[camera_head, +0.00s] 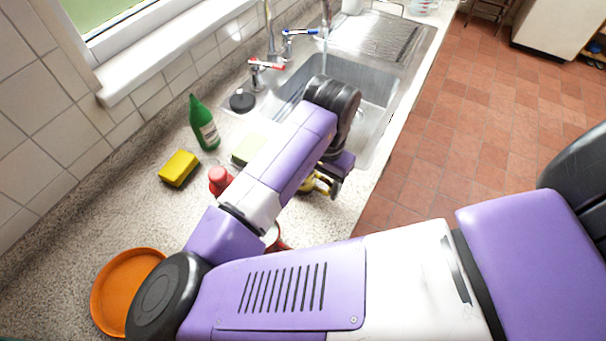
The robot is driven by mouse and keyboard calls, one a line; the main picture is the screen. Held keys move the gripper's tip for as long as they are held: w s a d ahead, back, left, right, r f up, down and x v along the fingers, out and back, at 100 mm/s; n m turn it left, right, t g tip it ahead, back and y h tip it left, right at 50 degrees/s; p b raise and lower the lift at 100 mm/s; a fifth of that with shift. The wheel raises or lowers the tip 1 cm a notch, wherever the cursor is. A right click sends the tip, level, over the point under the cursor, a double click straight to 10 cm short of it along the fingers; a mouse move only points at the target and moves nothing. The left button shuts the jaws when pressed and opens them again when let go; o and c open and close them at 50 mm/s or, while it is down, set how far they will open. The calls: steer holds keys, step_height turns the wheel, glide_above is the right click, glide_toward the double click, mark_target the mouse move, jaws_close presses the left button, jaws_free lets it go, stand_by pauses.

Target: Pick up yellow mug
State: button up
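A small yellow object, which looks like the yellow mug (319,182), sits at the counter's front edge side, just left of the sink's near corner. My arm hides much of it. My gripper (334,186) is right at the yellow object, with a dark finger beside or against its right side. The fingers are small and partly hidden, so I cannot tell whether they are open or shut on it, or whether the mug touches the counter.
The sink (371,92) lies beyond my gripper. A green bottle (204,125), yellow sponge (179,168), red-capped item (220,178) and orange plate (118,283) stand on the speckled counter (130,215). A red item (277,240) is mostly hidden under my arm. Tiled floor lies right.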

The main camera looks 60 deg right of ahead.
jaws_close()
steer(key=shift+r, duration=0.2)
